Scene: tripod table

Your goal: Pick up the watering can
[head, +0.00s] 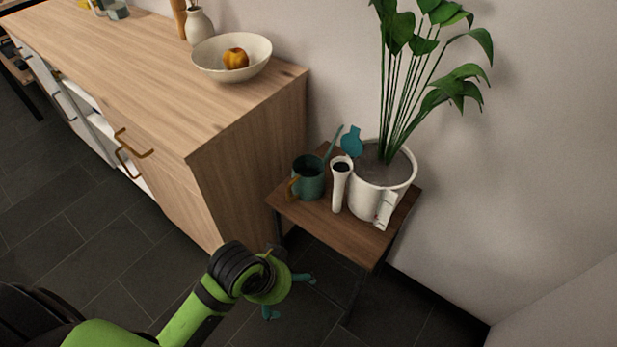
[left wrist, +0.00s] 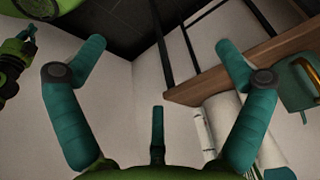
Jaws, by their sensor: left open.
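The watering can (head: 308,180) is dark teal with a brass handle and a long spout rising to the right. It stands upright on the left part of a small wooden tripod table (head: 330,225). My left gripper (head: 287,296) is open and empty, lower than the tabletop and in front of its left side, apart from the can. In the left wrist view its teal fingers (left wrist: 160,48) are spread wide with nothing between them. The can (left wrist: 296,90) shows there at the right edge, partly cut off. What looks like my right gripper (left wrist: 22,52) shows small at the left edge.
A white pot (head: 372,205) with a tall leafy plant and a slim white vessel (head: 339,190) stand right of the can. A wooden cabinet (head: 250,165) rises close on the left, with a bowl (head: 205,62) holding fruit on top. The wall is behind.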

